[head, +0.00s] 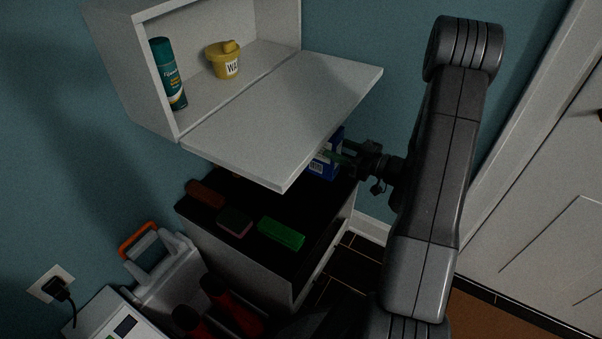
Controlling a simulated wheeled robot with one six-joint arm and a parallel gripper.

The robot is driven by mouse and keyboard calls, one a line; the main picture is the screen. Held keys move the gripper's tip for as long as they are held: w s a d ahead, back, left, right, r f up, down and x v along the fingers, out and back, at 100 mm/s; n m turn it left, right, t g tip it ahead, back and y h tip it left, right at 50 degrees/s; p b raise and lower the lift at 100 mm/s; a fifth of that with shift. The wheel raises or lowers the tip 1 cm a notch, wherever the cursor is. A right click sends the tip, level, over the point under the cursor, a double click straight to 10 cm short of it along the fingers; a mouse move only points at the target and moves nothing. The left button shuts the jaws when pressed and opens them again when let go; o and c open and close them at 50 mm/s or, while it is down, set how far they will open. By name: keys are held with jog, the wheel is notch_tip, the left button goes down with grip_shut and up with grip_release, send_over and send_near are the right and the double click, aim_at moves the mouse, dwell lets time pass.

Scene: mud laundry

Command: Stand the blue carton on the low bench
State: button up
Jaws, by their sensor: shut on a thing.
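The blue carton (324,164) is at the back right of a dark-topped low unit, partly hidden under the open white flap. A white label shows on its side. My gripper (345,156) reaches in from the right and is shut on the carton's upper part. The carton looks upright, but its base is hard to see, so I cannot tell whether it touches the top. The dark top (262,197) of the low unit may be the low bench; no other bench is plain in view.
The open cabinet flap (285,115) juts out just above the carton. The cabinet holds a green spray can (168,75) and a yellow tub (224,62). A green block (281,233), a sponge (235,222) and a brown brush (206,194) lie on the dark top.

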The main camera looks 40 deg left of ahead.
aim_at(336, 173)
notch_tip(336, 173, down, 10)
jog(key=b, duration=0.2)
jog(key=shift+d+b, duration=0.15)
jog(key=shift+b, duration=0.2)
jog(key=o, duration=1)
jog(key=shift+o, duration=0.2)
jog(key=shift+r, duration=0.1)
jog(key=shift+r, duration=0.2)
jog(key=w+d+p, duration=0.1)
jog(key=d+p, duration=0.1)
jog(key=d, duration=1)
jog(key=shift+w, duration=0.1)
